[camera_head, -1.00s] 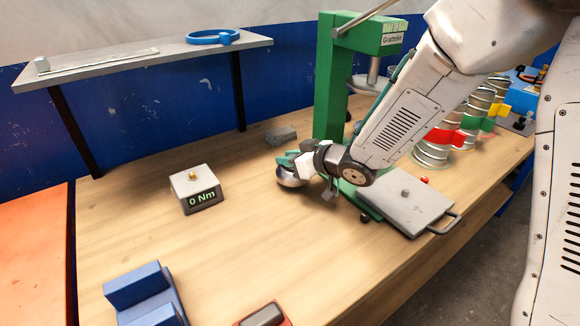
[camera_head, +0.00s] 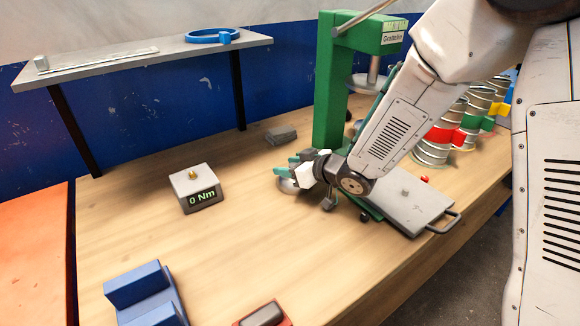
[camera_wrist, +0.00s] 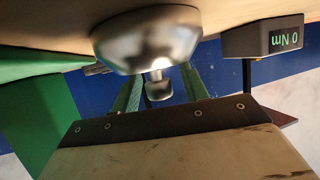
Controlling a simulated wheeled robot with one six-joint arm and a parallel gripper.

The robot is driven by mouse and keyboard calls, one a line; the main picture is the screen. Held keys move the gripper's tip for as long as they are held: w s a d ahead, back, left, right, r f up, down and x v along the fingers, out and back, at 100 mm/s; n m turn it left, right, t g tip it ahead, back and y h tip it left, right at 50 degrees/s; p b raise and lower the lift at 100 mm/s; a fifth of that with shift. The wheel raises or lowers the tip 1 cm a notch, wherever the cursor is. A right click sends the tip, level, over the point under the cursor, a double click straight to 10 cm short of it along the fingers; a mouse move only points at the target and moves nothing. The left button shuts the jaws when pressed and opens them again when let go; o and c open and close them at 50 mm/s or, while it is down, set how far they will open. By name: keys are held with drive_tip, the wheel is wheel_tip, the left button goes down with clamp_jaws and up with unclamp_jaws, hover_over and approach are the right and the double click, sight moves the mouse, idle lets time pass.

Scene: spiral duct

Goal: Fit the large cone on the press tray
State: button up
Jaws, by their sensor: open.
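A shiny silver cone, rounded like a dome (camera_wrist: 150,38), shows in the wrist view with a small knob (camera_wrist: 158,88) on a short stem. In the head view the cone (camera_head: 286,186) sits on the bench, partly hidden by my gripper. My gripper (camera_head: 292,168) is open, with its green fingers low beside the cone. In the wrist view my gripper (camera_wrist: 161,88) has a finger on each side of the knob, with gaps visible. The grey press tray (camera_head: 418,208), with a handle at its front right, lies at the foot of the green press, partly behind my arm.
The green press (camera_head: 331,95) rises behind my gripper. A torque block reading 0 Nm (camera_head: 196,188) stands left. Blue blocks (camera_head: 145,292) and a red-edged holder (camera_head: 263,314) are at the front. Banded spiral ducts (camera_head: 437,143) stand right. The bench's middle is clear.

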drive_tip(key=v, duration=1.2)
drive_tip(key=s+d+r+m+h, duration=0.35)
drive_tip(key=d+h, duration=0.25)
drive_tip(key=d, duration=0.3)
drive_tip(key=s+d+r+m+h, duration=0.3)
drive_tip(key=d+r+m+h, duration=0.15)
drive_tip(key=d, duration=0.45)
drive_tip(key=s+r+m+g, duration=0.1)
drive_tip(key=s+g, duration=0.6)
drive_tip(key=s, duration=1.4)
drive_tip(key=shift+r+m+g, duration=0.3)
drive_tip(key=shift+r+m, duration=0.1)
drive_tip(key=shift+r, duration=0.05)
